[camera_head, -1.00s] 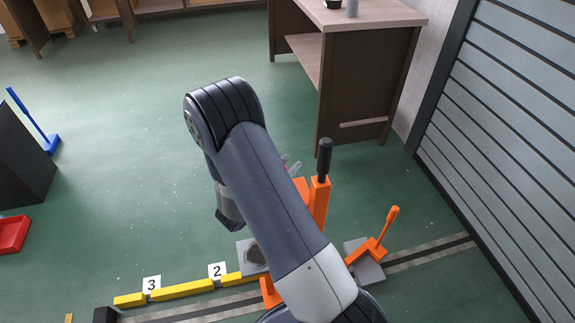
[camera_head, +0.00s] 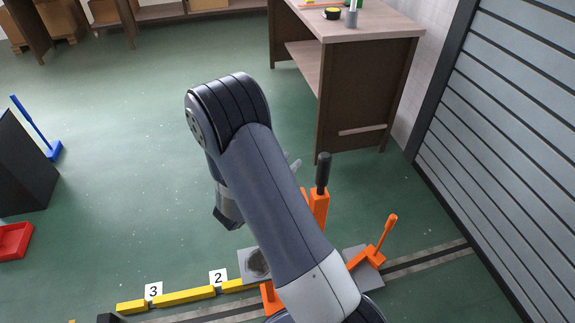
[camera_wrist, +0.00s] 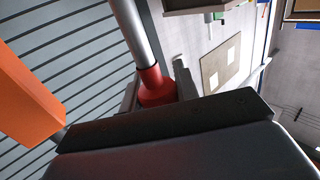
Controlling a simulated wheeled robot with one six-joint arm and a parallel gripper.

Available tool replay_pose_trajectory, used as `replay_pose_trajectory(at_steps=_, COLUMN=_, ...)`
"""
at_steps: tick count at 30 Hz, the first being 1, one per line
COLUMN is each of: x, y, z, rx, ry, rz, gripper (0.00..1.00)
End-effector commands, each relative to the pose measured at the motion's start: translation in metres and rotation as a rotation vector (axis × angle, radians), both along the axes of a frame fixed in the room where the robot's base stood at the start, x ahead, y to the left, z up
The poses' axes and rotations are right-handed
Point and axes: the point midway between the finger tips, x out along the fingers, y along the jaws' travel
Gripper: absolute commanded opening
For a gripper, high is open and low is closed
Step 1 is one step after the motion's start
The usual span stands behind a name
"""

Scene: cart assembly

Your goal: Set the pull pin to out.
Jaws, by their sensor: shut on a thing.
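The pull pin shows in the wrist view as a red knob (camera_wrist: 156,88) on a silver shaft (camera_wrist: 133,32). My gripper (camera_wrist: 158,84) is shut on the red knob, with one finger on each side of it. The far end of the shaft runs out of the top of the wrist view, so its seat is not seen. In the head view my arm hides the pin and most of my gripper (camera_head: 294,165); only a grey finger shows, just left of the orange post (camera_head: 319,208) with the black handle (camera_head: 323,173).
An orange lever (camera_head: 379,241) stands on a grey plate right of my arm. Yellow bars (camera_head: 185,296) with number signs lie along the floor rail. A brown workbench (camera_head: 350,100) stands behind, and a slatted shutter (camera_head: 500,150) closes the right side.

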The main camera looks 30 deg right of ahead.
Motion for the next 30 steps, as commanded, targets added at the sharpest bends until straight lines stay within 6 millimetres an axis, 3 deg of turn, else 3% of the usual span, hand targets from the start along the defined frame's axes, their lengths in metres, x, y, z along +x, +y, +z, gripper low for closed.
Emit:
replay_pose_trajectory(at_steps=3, x=0.000, y=0.000, z=0.000, rx=-0.001, ry=-0.003, rz=0.000, gripper=0.00)
replay_pose_trajectory(at_steps=4, x=0.000, y=0.000, z=-0.001, rx=-0.001, ry=-0.003, rz=0.000, gripper=0.32)
replay_pose_trajectory(at_steps=11, x=0.000, y=0.000, z=-0.001, rx=0.000, ry=-0.001, rz=0.000, gripper=0.51)
replay_pose_trajectory(at_steps=22, x=-0.002, y=0.007, z=-0.001, rx=0.000, ry=-0.001, rz=0.001, gripper=0.51)
replay_pose_trajectory(at_steps=30, x=-0.020, y=0.047, z=-0.001, rx=0.000, ry=-0.001, rz=0.007, gripper=0.51)
